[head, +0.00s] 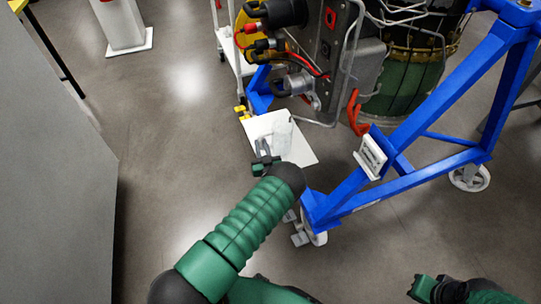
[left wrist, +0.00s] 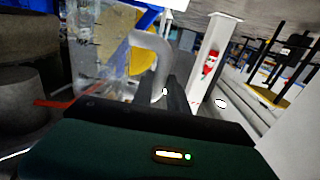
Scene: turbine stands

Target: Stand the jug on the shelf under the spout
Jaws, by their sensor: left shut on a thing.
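The clear jug (head: 284,137) shows over the white shelf (head: 301,153) in the head view; I cannot tell whether its base touches the shelf. My left gripper (head: 263,150) is at the jug's left side, shut on its handle. In the left wrist view the jug (left wrist: 110,62) fills the upper left and its pale curved handle (left wrist: 160,45) runs down to the dark fingers (left wrist: 172,95). A grey metal fitting (head: 298,84), perhaps the spout, sticks out above the shelf. My right gripper (head: 422,289) is at the bottom right, far from the jug, its jaws unclear.
A blue turbine stand (head: 410,155) on casters rises right of the shelf. A red handle (head: 356,113) and cables hang near the machine. A grey cabinet (head: 55,190) stands at the left. The floor between it and the shelf is clear.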

